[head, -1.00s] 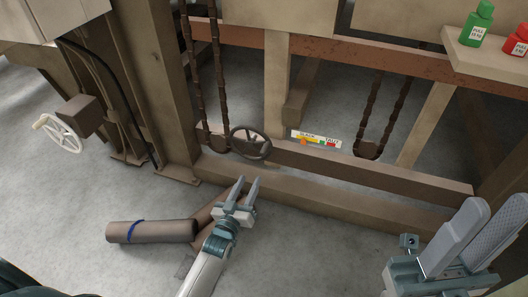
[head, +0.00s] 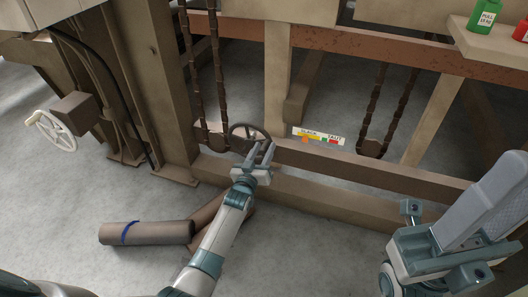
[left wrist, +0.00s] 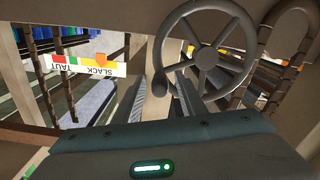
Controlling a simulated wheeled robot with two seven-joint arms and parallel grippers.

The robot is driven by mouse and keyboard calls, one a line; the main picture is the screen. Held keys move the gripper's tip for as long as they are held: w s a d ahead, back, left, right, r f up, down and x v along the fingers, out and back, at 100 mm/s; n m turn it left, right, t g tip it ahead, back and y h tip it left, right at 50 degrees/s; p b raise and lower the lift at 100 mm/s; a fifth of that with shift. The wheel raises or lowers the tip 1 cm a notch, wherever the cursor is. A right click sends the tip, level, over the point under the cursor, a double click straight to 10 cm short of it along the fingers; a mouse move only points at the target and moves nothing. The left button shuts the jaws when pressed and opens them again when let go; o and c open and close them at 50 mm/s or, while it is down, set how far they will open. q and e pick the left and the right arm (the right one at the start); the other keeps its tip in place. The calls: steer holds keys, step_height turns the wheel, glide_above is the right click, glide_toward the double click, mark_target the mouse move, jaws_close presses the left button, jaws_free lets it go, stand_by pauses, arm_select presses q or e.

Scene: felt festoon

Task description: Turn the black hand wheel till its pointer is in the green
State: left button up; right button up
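The black hand wheel (head: 236,130) is mounted low on the frame, left of the gauge plate. In the left wrist view the spoked wheel (left wrist: 207,57) stands just beyond the fingers. My left gripper (head: 262,148) is open in front of the wheel. Its fingers also show in the left wrist view (left wrist: 160,92), with a dark round knob (left wrist: 160,82) showing between them; contact cannot be told. The gauge plate (head: 334,134) has a yellow SLACK part, a green part and a red TAUT part. Its orange pointer (head: 305,139) is at the yellow part. My right gripper (head: 480,215) is at the lower right, away from the wheel.
Chains (head: 217,90) hang beside the wheel. A wooden beam (head: 320,200) runs below it. Brown rolls (head: 150,232) lie on the floor at left. A pale hand wheel (head: 55,130) is at far left. Green (head: 486,15) and red bottles stand on a shelf at upper right.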

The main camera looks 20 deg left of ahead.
arm_select(q)
steer(key=shift+w, duration=0.35)
jaws_close()
